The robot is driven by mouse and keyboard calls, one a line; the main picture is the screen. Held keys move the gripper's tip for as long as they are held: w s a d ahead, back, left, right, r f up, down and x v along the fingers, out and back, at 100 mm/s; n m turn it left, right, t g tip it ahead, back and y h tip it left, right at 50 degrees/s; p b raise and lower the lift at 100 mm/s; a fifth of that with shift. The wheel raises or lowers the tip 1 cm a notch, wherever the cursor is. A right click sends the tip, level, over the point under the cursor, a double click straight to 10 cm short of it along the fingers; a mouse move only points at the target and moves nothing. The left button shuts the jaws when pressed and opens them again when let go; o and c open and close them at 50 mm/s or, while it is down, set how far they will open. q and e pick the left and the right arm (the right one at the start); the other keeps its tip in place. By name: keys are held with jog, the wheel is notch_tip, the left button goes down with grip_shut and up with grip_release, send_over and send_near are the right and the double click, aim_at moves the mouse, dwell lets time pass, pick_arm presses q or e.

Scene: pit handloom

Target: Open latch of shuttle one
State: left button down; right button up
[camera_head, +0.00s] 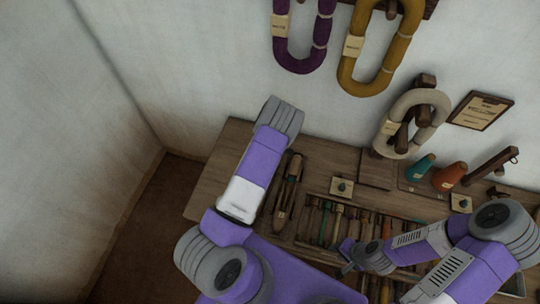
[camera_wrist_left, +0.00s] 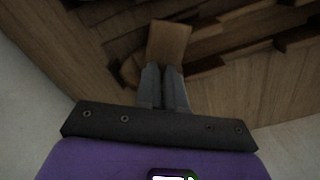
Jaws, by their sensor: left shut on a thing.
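Slim wooden shuttle-like pieces (camera_head: 289,186) lie side by side on the bench, just right of my left arm in the head view. I cannot tell which is shuttle one, and its latch is too small to make out. My left gripper (camera_wrist_left: 163,72) shows in the left wrist view, its grey fingers close together at a flat light-brown wooden piece (camera_wrist_left: 169,40). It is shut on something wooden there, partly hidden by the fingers. The left gripper is not distinguishable in the head view. My right gripper (camera_head: 347,256) is over the tray of bobbins; its jaw gap is unclear.
The wooden bench (camera_head: 222,165) has a tray (camera_head: 306,205) of several coloured bobbins. Teal (camera_head: 420,168) and orange (camera_head: 449,176) cones stand at the back right. Yarn hanks (camera_head: 382,50) and a framed note (camera_head: 481,110) hang on the wall. The bench's left end is clear.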

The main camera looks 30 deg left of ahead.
pick_arm(q)
jog(key=n, duration=0.6)
jog(key=shift+b, duration=0.3)
pick_arm(e)
jog(key=shift+f, duration=0.4)
pick_arm(q)
jog(key=shift+n, duration=0.3)
jog(key=c, duration=1.2)
grip_release()
jog(key=shift+c, duration=0.2)
jog(key=shift+r, duration=0.15)
pick_arm(e)
jog(key=shift+r, duration=0.1)
